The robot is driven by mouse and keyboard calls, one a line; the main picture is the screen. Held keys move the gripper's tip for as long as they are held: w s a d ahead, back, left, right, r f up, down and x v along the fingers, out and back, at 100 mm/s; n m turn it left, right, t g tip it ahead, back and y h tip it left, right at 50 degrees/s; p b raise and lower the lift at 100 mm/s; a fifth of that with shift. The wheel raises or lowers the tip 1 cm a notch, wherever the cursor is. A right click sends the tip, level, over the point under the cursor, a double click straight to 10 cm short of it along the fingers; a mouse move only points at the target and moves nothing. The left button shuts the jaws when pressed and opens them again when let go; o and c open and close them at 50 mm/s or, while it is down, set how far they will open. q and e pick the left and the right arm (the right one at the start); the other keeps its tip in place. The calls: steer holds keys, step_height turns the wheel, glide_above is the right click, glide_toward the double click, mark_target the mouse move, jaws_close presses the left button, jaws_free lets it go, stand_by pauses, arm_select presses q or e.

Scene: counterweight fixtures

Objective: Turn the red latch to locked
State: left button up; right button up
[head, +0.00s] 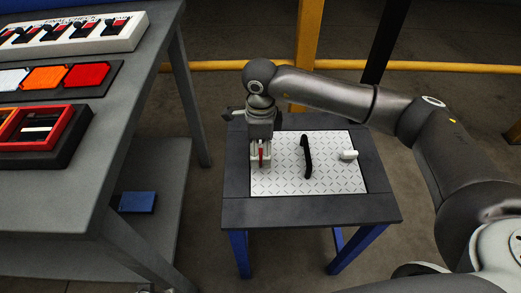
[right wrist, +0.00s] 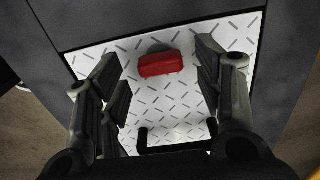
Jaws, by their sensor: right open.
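The red latch (right wrist: 161,64) lies on the patterned metal plate (right wrist: 180,130), a short red bar lying crosswise in the right wrist view. In the head view, a narrow red strip of the latch (head: 261,150) shows at the plate's left side, partly hidden by my right gripper (head: 260,160). My right gripper points down over the latch and is open. In the right wrist view its fingers stand apart on the left and right of the latch, with visible gaps. I cannot tell whether the fingertips reach down to the plate. My left gripper is not in view.
A black handle (head: 307,158) stands mid-plate, and a white knob (head: 349,155) sits on the right. The plate is set in a dark table (head: 310,210) with blue legs. A grey workbench (head: 130,120) with trays stands to the left, across a gap.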

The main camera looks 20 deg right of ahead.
mark_target(261, 154)
step_height(261, 154, up, 11)
stand_by(0.3)
steer(key=shift+f, duration=0.1)
stand_by(0.4)
